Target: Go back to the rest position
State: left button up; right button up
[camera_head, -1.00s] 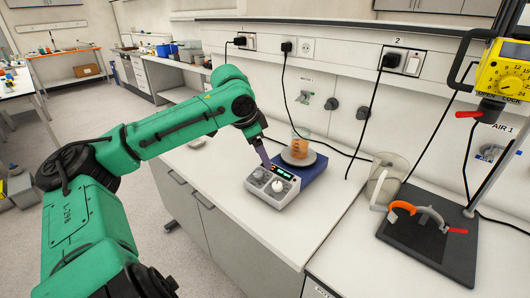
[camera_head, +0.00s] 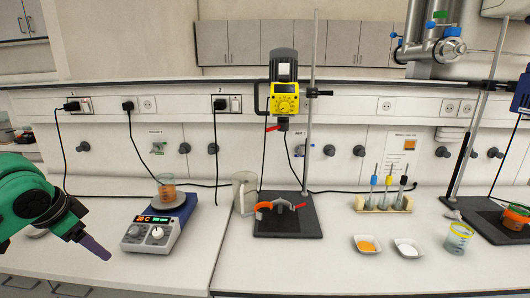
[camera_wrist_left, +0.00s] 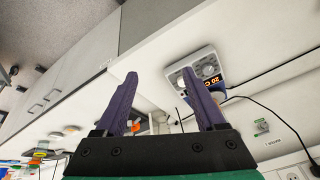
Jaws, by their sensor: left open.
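My left gripper (camera_head: 95,246) comes in from the left edge in the head view, its purple fingers pointing down to the right. In the left wrist view, its two fingers (camera_wrist_left: 165,95) stand wide apart with nothing between them. It is left of the hot plate (camera_head: 158,228), which has a red display, and does not touch it. A beaker of orange liquid (camera_head: 167,190) stands on the plate's round top. The hot plate also shows in the left wrist view (camera_wrist_left: 205,72), beyond the fingers. My right gripper is not in view.
A yellow overhead stirrer (camera_head: 284,100) hangs on a stand with a dark base (camera_head: 290,225). A clear jug (camera_head: 243,192) stands beside it. Further right are a rack (camera_head: 383,204) of tubes, two dishes (camera_head: 367,244) (camera_head: 408,247) and a beaker (camera_head: 458,239). The front bench is clear.

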pick_arm(q)
jog(key=w+a+f+n+t, duration=0.2)
jog(key=w+a+f+n, duration=0.2)
jog(key=a+f, duration=0.75)
jog(key=s+a+f+n+g+y, duration=0.15)
jog(key=s+f, duration=0.25)
jog(key=f, duration=0.9)
jog(key=s+a+f+n+y, duration=0.1)
jog(key=s+f+n, duration=0.15)
jog(key=f, duration=1.05)
jog(key=s+d+f+m+g, duration=0.1)
jog(key=s+d+f, duration=0.3)
jog(key=s+f, duration=0.4)
jog(key=s+d+f+m+g, duration=0.1)
jog(key=s+d+f, duration=0.2)
jog(key=s+f, duration=0.5)
jog(key=s+d+f+m+g+h, duration=0.1)
jog(key=s+d+f, duration=0.4)
jog(key=d, duration=0.5)
jog(key=s+d+f+m+g+h, duration=0.1)
jog(key=s+d+f+m, duration=0.1)
jog(key=s+d+f, duration=0.4)
jog(key=s+d, duration=0.4)
jog(key=shift+s+d+f, duration=0.25)
jog(key=shift+d, duration=0.05)
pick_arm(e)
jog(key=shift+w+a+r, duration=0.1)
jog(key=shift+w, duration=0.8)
pick_arm(q)
jog(key=shift+a, duration=0.1)
